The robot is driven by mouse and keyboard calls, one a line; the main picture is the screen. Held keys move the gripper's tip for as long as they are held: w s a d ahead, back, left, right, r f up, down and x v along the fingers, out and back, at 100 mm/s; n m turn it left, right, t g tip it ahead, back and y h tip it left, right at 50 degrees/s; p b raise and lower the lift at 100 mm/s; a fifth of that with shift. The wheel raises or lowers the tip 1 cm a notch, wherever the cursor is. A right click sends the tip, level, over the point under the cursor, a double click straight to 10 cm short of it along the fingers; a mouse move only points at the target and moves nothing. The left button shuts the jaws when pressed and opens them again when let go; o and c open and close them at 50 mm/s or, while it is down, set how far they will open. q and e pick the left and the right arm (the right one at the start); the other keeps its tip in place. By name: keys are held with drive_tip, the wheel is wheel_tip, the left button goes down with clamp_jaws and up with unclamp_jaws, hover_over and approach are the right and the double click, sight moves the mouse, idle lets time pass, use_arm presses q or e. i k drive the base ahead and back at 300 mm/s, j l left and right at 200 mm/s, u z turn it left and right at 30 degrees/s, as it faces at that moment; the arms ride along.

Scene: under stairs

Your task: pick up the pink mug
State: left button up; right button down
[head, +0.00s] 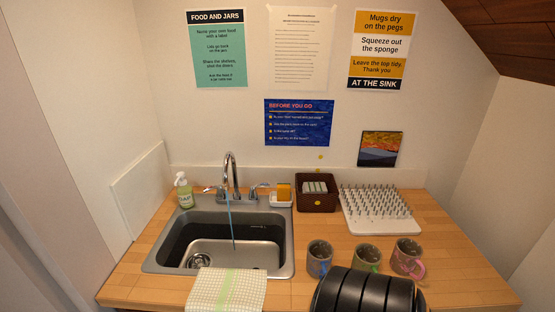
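The pink mug (405,258) is a grey-brown mug with a pink handle on its right side. It stands upright on the wooden counter at the right, in front of the white peg rack, the rightmost of three mugs. Its opening faces up and its handle points to the right and toward the front. Neither of my grippers can be made out in the head view, and nothing is seen holding the mug.
Left of it stand a green-handled mug (367,257) and a blue-handled mug (319,256). A black ribbed shape at the bottom edge hides some counter. Behind are a white peg rack (411,229) and a brown caddy (317,204). A sink (282,250) lies left.

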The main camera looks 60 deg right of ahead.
sight(407, 253)
drive_tip(key=z, duration=3.1)
